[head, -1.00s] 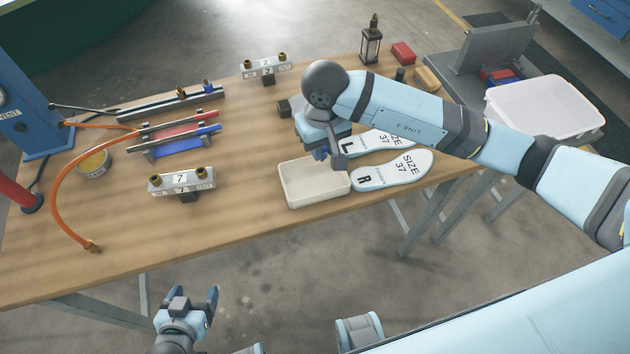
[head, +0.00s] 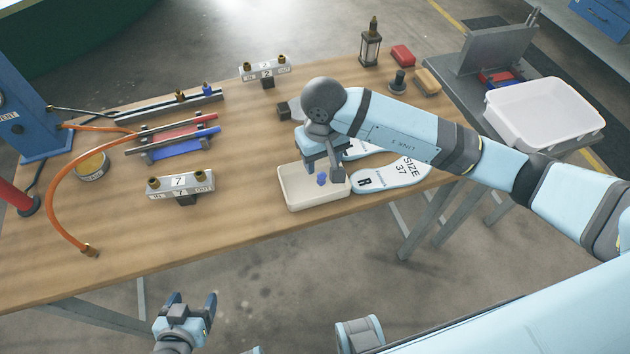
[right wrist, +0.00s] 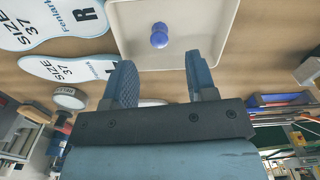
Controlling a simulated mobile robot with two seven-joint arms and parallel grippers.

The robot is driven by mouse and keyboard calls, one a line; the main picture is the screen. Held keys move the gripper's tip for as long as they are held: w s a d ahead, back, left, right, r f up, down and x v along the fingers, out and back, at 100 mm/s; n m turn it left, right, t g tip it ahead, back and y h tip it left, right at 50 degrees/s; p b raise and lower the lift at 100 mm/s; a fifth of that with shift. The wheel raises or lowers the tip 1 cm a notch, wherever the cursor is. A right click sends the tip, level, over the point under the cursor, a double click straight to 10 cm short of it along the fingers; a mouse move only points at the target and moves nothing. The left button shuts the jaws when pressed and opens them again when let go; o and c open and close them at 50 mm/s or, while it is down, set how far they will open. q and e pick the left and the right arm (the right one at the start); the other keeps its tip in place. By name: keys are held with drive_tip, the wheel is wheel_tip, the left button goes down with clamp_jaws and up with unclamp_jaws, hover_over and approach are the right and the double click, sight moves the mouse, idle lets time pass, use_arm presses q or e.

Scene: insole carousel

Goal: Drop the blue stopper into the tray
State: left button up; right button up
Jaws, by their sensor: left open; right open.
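The blue stopper (head: 321,179) shows against the inside of the cream tray (head: 298,201), below my right gripper (head: 322,170). It also shows in the right wrist view (right wrist: 159,36), over the tray floor (right wrist: 205,28) and beyond the fingertips. I cannot tell whether it rests on the floor or is still in the air. My right gripper (right wrist: 160,70) is open, its fingers apart with nothing between them, above the tray. My left gripper (head: 192,303) is open and empty, off the table's front edge.
White insoles (head: 392,179) lie just right of the tray, partly under my right arm. A numbered block with brass fittings (head: 181,186) stands to the left. A rail (head: 160,106) with another blue piece lies further back. A white bin (head: 545,112) stands at right.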

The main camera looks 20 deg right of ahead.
drive_tip(key=shift+r, duration=0.1)
wheel_tip(320, 180, up, 14)
drive_tip(key=b, duration=0.1)
drive_tip(key=shift+f, duration=0.2)
idle(0.4)
